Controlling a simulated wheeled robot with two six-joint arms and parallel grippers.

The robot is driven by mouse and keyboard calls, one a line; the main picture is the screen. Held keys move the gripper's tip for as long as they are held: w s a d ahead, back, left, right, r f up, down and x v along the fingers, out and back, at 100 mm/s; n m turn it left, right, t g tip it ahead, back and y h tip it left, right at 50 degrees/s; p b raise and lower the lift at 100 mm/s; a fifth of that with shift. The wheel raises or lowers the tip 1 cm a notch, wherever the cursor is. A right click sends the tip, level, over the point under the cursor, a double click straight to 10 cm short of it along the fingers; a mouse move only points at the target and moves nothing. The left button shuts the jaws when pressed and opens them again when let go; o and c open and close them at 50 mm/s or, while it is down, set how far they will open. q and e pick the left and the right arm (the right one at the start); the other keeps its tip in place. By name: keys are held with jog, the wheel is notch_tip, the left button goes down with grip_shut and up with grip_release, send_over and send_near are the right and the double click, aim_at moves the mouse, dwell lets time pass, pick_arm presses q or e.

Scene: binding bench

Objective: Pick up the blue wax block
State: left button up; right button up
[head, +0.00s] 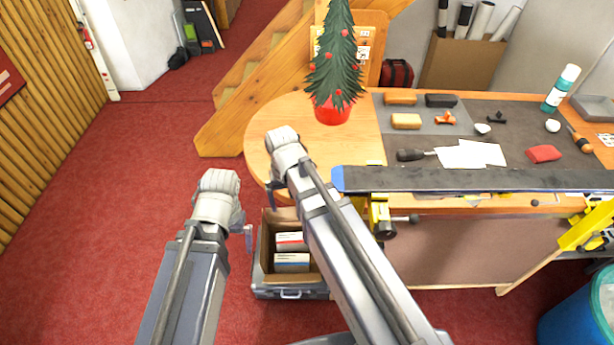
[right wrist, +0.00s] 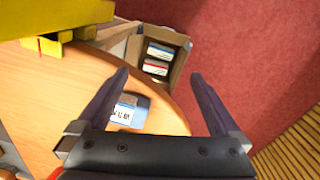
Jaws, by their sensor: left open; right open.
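In the right wrist view a small blue block with a white, dark-lettered label (right wrist: 130,112) lies on the round wooden table end. I take it to be the blue wax block. My right gripper (right wrist: 160,74) is open over the table; the block shows beside its left finger, partly covered by the gripper, and is not held. In the head view my right gripper (head: 274,186) is above the table's left edge and the block cannot be made out. My left gripper (head: 247,237) is open and empty, over the floor left of the table.
A Christmas tree in a red pot (head: 332,112) stands behind my right gripper. A long dark ski (head: 470,179) with a blue end lies along the bench front, above a yellow clamp (head: 380,215). An open box (head: 265,268) with cartons is below the table. Left floor is clear.

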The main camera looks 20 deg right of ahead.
pick_arm(q)
notch_tip(320, 180, up, 7)
jog(key=w+p, duration=0.1)
jog(key=p, duration=0.5)
pick_arm(e)
jog(key=w+d+r+m, duration=0.1)
jog(key=w+r, duration=0.1)
jog(key=w+d+r+m, duration=0.1)
jog(key=d+r, duration=0.1)
jog(key=w+d+r+m, duration=0.1)
jog(key=w+d+r, duration=0.1)
jog(key=r, duration=0.1)
jog(key=shift+w+d, duration=0.25)
jog(key=shift+w, duration=0.1)
jog(key=f+b, duration=0.8)
jog(key=shift+w, duration=0.2)
pick_arm(q)
notch_tip(320, 180, down, 8)
jog(key=shift+d, duration=0.15)
pick_arm(e)
jog(key=c, duration=1)
